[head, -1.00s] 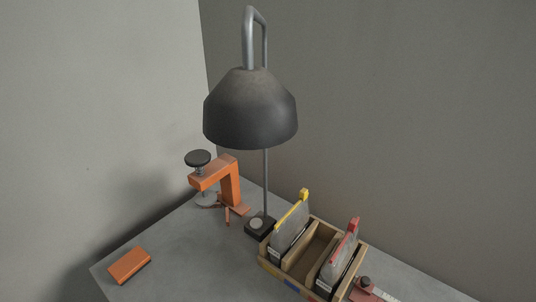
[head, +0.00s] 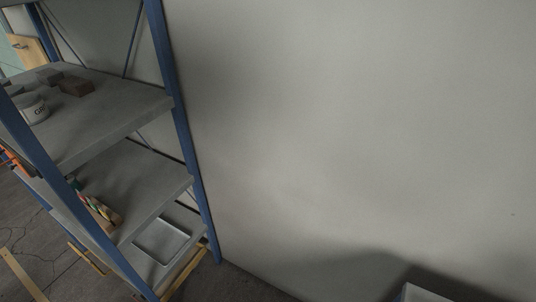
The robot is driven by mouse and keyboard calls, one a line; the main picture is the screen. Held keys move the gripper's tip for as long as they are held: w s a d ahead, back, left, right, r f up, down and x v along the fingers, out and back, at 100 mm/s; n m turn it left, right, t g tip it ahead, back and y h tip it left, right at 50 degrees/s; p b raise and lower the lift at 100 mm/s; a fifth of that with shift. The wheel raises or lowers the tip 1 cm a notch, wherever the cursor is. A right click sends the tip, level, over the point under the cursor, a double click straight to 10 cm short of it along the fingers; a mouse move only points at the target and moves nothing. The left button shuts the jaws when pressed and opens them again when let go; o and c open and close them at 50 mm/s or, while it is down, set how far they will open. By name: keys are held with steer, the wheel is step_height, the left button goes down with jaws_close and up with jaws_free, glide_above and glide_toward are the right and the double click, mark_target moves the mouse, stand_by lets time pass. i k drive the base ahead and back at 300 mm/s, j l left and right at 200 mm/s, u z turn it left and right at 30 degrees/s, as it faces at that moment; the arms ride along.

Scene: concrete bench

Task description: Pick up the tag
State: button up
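I cannot make out a tag in the head view. My gripper is not in view. The bench shows at most as a small pale grey corner (head: 425,293) at the bottom right edge, and its top is out of the picture.
A blue-framed shelf unit (head: 182,130) stands at the left. A bare wall (head: 360,130) fills the right.

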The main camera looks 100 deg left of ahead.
mark_target(105, 216)
steer(key=l+u, duration=0.1)
steer(key=u, duration=0.4)
steer(key=l+u, duration=0.15)
steer(key=u, duration=0.35)
steer(key=k+u, duration=0.1)
steer(key=u, duration=0.4)
steer(key=l+u, duration=0.15)
steer(key=u, duration=0.35)
steer(key=k+u, duration=0.15)
steer(key=u, duration=0.85)
steer(key=k+u, duration=0.15)
steer(key=u, duration=0.3)
